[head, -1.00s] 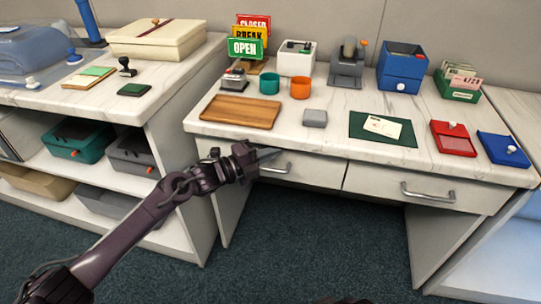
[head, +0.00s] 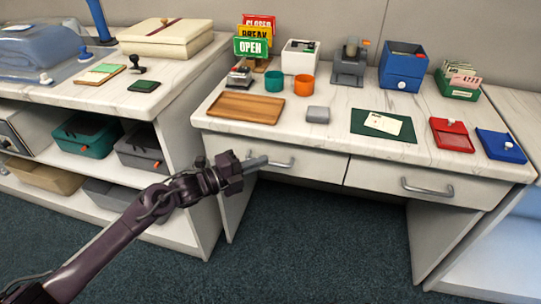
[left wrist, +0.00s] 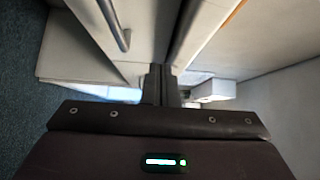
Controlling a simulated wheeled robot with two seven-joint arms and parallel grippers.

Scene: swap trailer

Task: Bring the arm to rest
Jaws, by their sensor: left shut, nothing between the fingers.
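My left arm comes in from the lower left in the head view. My left gripper (head: 258,162) is shut and empty, in front of the left drawer (head: 305,168) of the desk, close to the left end of its handle (head: 283,164). I cannot tell whether it touches the drawer. In the left wrist view the two dark fingers (left wrist: 160,85) are together, with drawer fronts and a metal handle (left wrist: 115,25) beyond them. My right gripper is not in view.
The desk top (head: 330,138) holds a wooden tray (head: 245,107), cups, a green mat (head: 365,124), red and blue trays and boxes. A shelf unit (head: 180,150) with bins stands at the left. The carpet (head: 310,250) below the desk is clear.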

